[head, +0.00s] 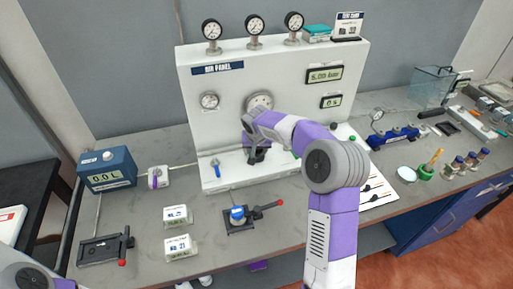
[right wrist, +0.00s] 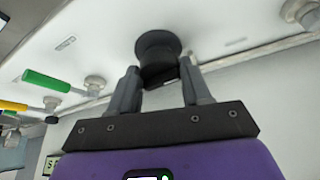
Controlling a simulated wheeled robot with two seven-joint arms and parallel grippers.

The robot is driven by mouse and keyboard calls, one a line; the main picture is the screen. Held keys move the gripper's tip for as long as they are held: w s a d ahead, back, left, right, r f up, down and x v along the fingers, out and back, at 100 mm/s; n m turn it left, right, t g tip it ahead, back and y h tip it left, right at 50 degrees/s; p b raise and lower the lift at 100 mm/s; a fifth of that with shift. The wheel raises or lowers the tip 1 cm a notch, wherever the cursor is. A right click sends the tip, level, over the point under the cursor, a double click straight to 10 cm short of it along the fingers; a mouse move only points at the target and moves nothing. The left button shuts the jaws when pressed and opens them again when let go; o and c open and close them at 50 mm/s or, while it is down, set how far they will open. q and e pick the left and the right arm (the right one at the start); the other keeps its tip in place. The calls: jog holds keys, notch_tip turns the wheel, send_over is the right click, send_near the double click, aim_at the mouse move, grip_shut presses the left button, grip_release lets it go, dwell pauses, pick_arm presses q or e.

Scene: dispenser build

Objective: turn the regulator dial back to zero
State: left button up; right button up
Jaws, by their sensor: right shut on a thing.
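The regulator dial is a black round knob (right wrist: 157,45) on the white panel, seen in the right wrist view. My right gripper (right wrist: 159,70) is shut on it, one finger on each side. In the head view my right gripper (head: 257,152) is at the panel's lower middle, and it and the arm hide the dial. The white air panel (head: 285,72) carries a digital display (head: 324,74) that seems to read 5.00 bar. A large round gauge (head: 259,101) sits just above my gripper, its lower part covered by my arm. My left gripper is out of view.
Green (right wrist: 48,82) and yellow-handled valves stick out beside the dial in the wrist view. A small blue valve (head: 215,166) is on the panel's left. A clamp fixture (head: 240,215) with a red-tipped lever stands in front. The bench at front left has bare patches between items.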

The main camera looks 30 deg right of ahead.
jog(key=n+p, duration=0.1)
jog(key=n, duration=0.1)
jog(key=n+y+p, duration=0.1)
jog(key=n+p, duration=0.1)
jog(key=shift+s+d+r+y, duration=0.1)
jog(key=shift+d+r+y, duration=0.1)
jog(key=shift+y, duration=0.1)
jog(key=shift+d+f+n+y+p, duration=0.15)
jog(key=shift+n+y+p, duration=0.45)
jog(key=shift+n+p, duration=1.05)
jog(key=shift+n+t, duration=0.3)
jog(key=shift+n, duration=0.05)
jog(key=o, duration=1)
jog(key=shift+o, duration=0.2)
jog(key=v, duration=0.7)
jog(key=shift+r, duration=0.25)
